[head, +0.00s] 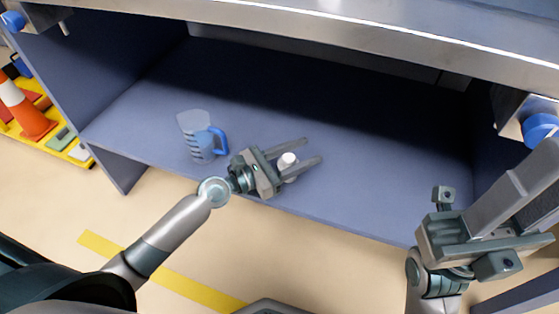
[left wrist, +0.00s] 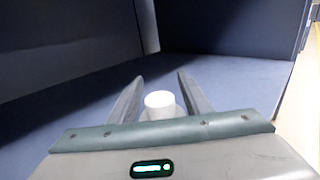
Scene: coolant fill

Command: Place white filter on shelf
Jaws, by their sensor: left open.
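The white filter (head: 287,160) stands upright on the blue shelf (head: 380,185), near its front edge. My left gripper (head: 309,150) is open, with one finger on each side of the filter. In the left wrist view the filter (left wrist: 160,103) shows between the two open fingers (left wrist: 158,85), with a gap on each side; its lower part is hidden by the gripper body. My right gripper (head: 485,185) is at the right, in front of the shelf, with a large finger pointing up; its jaw opening cannot be judged clearly.
A clear measuring jug (head: 196,138) with a blue handle stands on the shelf left of my left gripper. The shelf's right part and back are clear. A metal-edged worktop (head: 330,35) overhangs the shelf. An orange cone (head: 25,110) stands at the far left.

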